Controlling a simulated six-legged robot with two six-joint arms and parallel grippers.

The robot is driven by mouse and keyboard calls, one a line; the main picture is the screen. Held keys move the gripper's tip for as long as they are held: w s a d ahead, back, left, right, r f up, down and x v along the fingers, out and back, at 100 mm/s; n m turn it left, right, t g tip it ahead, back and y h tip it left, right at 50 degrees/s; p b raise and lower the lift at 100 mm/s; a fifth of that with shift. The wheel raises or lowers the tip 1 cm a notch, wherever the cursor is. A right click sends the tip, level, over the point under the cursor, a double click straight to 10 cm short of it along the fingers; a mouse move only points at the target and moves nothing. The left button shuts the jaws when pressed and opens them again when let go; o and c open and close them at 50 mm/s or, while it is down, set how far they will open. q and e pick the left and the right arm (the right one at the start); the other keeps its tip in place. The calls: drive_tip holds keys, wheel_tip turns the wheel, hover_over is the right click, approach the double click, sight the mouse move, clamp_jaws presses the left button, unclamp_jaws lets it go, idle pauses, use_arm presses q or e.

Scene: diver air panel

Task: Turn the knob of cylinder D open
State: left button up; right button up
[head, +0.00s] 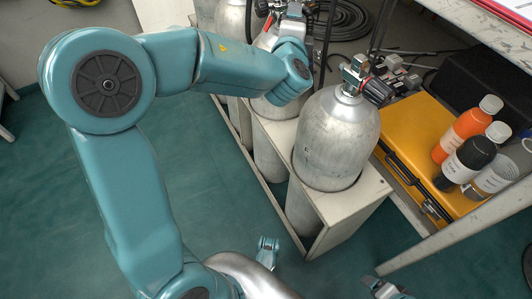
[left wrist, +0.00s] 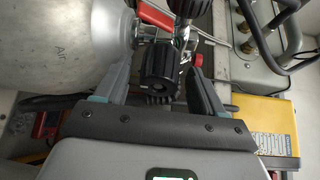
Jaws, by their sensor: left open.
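In the left wrist view a black ribbed valve knob (left wrist: 160,72) sits between the two fingers of my left gripper (left wrist: 160,84). The fingers are open on either side of it, and a gap shows at the right finger; contact cannot be told. The knob belongs to the valve of a silver cylinder (left wrist: 65,45) marked "Air". In the head view my left arm reaches to a silver cylinder (head: 272,108) behind the front one, and the arm hides much of its valve and the gripper. No letter D is readable.
A nearer silver cylinder (head: 335,145) with its own black knob (head: 378,92) stands in the pale rack (head: 350,205). A yellow case (head: 405,130) and several bottles are to its right. In the left wrist view, hoses and fittings (left wrist: 265,30) crowd the upper right.

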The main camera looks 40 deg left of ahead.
use_arm(q)
drive_tip(key=shift+r+m+g, duration=0.15)
drive_tip(key=shift+m+g, duration=0.35)
drive_tip(key=shift+m, duration=0.4)
drive_tip(key=m+p, duration=0.1)
drive_tip(key=p, duration=0.4)
drive_tip(key=m+g+p, duration=0.1)
drive_tip(key=m+p, duration=0.1)
drive_tip(key=p, duration=0.3)
drive_tip(key=m+g+p, duration=0.1)
drive_tip(key=p, duration=0.3)
drive_tip(key=shift+r+m+p, duration=0.3)
drive_tip(key=shift+r+p, duration=0.1)
drive_tip(key=d+f+p+v, duration=0.1)
drive_tip(key=p+v, duration=0.1)
drive_tip(key=v, duration=1.4)
drive_tip(key=s+d+f+n+g+h, duration=0.2)
drive_tip(key=s+f+g, duration=0.4)
drive_tip(key=f, duration=0.4)
drive_tip(key=s+d+f+n+g+h+p, duration=0.1)
drive_tip(key=s+d+f+n+g+h, duration=0.1)
drive_tip(key=s+f+g, duration=0.4)
drive_tip(key=shift+s+d+f+n+h, duration=0.2)
drive_tip(key=shift+s+f+n+h, duration=0.4)
drive_tip(key=shift+s+f+h, duration=1.35)
drive_tip(key=shift+w+f+y, duration=0.45)
drive_tip(key=shift+f+y, duration=0.1)
drive_tip(key=shift+y, duration=0.2)
